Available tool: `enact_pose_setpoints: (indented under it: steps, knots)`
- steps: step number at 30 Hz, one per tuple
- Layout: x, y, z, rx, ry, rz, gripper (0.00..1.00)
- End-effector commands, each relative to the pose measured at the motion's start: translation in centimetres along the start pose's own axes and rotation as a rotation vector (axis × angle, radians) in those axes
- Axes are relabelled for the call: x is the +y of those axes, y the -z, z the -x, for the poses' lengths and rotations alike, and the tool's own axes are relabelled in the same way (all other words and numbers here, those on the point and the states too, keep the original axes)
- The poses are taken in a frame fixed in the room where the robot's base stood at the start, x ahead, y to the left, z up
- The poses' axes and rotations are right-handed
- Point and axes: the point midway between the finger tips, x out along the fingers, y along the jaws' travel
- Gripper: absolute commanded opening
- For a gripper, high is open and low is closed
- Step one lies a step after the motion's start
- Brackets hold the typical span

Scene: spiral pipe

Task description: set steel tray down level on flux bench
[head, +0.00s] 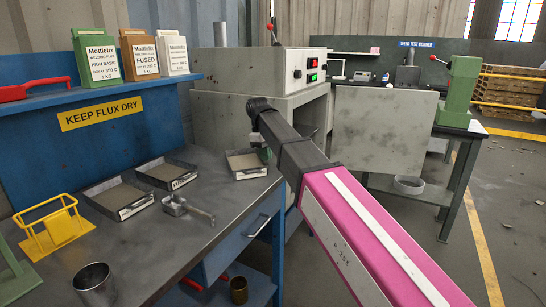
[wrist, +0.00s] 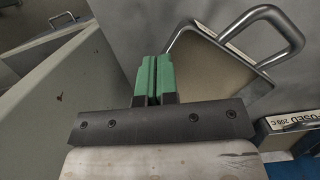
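The steel tray (head: 250,174), shallow with a pale label on its front and grey-brown contents, is at the right end of the dark flux bench (head: 165,240). It looks roughly level; I cannot tell whether its base touches the bench. My gripper (head: 264,153) is at its right side, partly hidden by my arm. In the wrist view, the green fingers of my gripper (wrist: 155,78) are nearly together at the side wall of the tray (wrist: 215,78), apparently pinching it. A bent metal handle is at its far side. The exact contact is hidden.
Two similar trays (head: 118,197) (head: 166,172) lie left on the bench, with a metal scoop (head: 185,208) in front. A yellow stand (head: 55,232) and metal cup (head: 95,283) stand further left. A grey oven cabinet (head: 245,90) is behind. Bare bench lies between scoop and tray.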

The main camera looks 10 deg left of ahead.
Motion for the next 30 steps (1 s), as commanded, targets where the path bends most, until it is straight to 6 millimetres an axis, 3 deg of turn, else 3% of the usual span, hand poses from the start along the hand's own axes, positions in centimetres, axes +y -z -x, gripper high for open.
enact_pose_setpoints:
  steps: [1,6,17,30]
  knots:
    - [0.1,2.4,-0.2,0.013,0.007,0.014,0.0]
    - [-0.1,4.8,0.2,0.013,0.006,0.012,0.0]
    - [-0.1,4.7,0.2,0.014,0.006,0.012,0.0]
    - [0.4,4.5,3.0,0.012,0.004,0.006,0.0]
